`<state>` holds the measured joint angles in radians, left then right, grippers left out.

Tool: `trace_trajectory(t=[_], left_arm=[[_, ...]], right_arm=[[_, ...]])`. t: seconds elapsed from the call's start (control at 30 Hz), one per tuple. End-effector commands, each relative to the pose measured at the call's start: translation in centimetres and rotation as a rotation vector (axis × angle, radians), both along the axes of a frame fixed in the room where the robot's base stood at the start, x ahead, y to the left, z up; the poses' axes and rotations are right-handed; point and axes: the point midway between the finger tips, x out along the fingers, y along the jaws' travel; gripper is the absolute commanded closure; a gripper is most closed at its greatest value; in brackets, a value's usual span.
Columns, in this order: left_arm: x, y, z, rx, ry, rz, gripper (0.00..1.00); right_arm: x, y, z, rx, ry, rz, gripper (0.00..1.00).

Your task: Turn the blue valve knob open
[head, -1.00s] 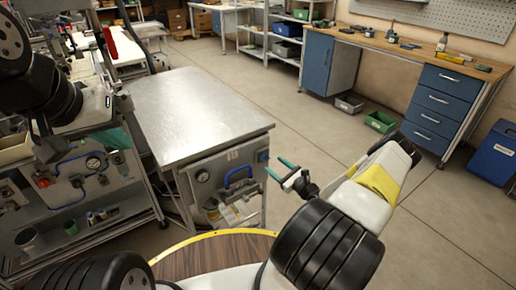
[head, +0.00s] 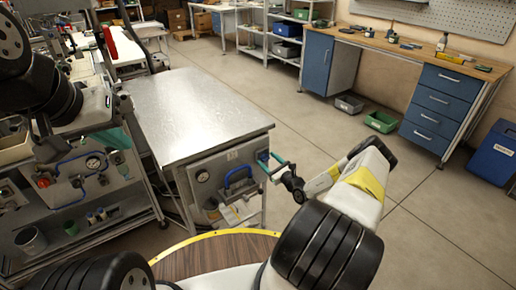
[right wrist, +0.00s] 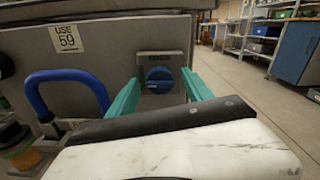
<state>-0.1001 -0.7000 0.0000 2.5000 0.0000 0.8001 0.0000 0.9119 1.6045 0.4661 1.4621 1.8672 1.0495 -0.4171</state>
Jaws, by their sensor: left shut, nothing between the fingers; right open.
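The blue valve knob (right wrist: 158,80) is on the grey front panel of the metal-topped cabinet, under a small label too blurred to read. It is round, and its turn position is hard to tell. In the head view the knob (head: 262,157) is at the panel's upper right corner. My right gripper (right wrist: 160,78) is open, its teal fingers on either side of the knob in the right wrist view. I cannot tell whether they touch it. In the head view the right gripper (head: 272,165) is right at the knob. My left gripper (head: 52,148) is shut and empty at the far left.
A blue curved handle (right wrist: 65,88) sticks out left of the knob, also seen in the head view (head: 238,178). The metal cabinet top (head: 195,110) is bare. A shelf cart with gauge and hoses (head: 95,165) stands at left. The floor at right is open.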

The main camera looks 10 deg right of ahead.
Motion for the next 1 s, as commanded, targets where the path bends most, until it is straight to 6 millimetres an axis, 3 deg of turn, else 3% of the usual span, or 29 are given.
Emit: trace_trajectory(t=[0.07, 0.37, 0.67, 1.0], left_arm=[[0.0, 0.0, 0.0, 0.0, 0.0, 0.0, 1.0], [0.0, 0.0, 0.0, 0.0, 0.0, 0.0, 1.0], [0.0, 0.0, 0.0, 0.0, 0.0, 0.0, 1.0], [0.0, 0.0, 0.0, 0.0, 0.0, 0.0, 1.0]], right_arm=[[-0.01, 0.01, 0.0, 0.0, 0.0, 0.0, 0.43], [-0.03, 0.0, 0.01, 0.0, 0.0, 0.001, 1.0], [-0.04, -0.03, 0.0, 0.033, 0.012, 0.001, 1.0], [0.01, -0.12, 0.04, 0.238, 0.087, 0.0, 1.0]])
